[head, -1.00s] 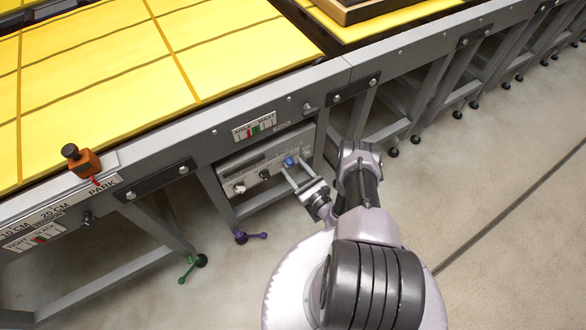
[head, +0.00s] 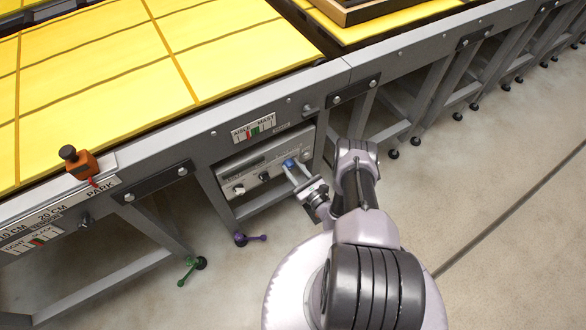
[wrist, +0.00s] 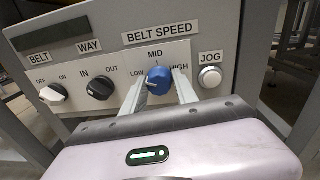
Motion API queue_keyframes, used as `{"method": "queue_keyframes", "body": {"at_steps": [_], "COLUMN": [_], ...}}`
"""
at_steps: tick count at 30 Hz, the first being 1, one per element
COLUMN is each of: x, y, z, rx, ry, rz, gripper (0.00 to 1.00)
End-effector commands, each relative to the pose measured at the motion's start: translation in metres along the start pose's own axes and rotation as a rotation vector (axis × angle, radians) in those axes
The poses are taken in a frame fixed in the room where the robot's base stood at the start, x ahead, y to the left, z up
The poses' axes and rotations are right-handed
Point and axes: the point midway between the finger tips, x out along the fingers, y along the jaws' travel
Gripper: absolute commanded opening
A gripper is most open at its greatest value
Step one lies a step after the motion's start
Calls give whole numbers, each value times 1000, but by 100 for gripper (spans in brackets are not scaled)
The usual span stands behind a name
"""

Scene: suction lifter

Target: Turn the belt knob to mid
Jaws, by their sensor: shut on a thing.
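The blue belt speed knob (wrist: 159,80) sits on the grey control panel, below the label MID, with LOW to its left and HIGH to its right. A pale mark shows on the knob's left side, toward LOW; its exact angle is hard to read. My gripper (wrist: 160,84) is shut on the knob, one finger on each side. In the head view the knob (head: 289,163) is a small blue spot at the tips of my gripper (head: 292,167), and its setting cannot be read there.
Left of the knob are a black IN/OUT way knob (wrist: 100,88) and a white OFF/ON belt knob (wrist: 53,94). A white JOG button (wrist: 210,76) is close on the right. The panel (head: 250,168) hangs under the yellow-topped conveyor (head: 110,60), between grey legs. Open floor (head: 500,200) lies to the right.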

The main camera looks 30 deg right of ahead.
Motion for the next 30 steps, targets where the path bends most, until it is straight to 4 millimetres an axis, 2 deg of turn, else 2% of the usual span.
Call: {"method": "queue_keyframes", "body": {"at_steps": [8,30], "x": [0,0], "y": [2,2], "z": [-5,-6], "rx": [176,862], "ry": [-8,-49], "rz": [5,2], "gripper": [0,0]}}
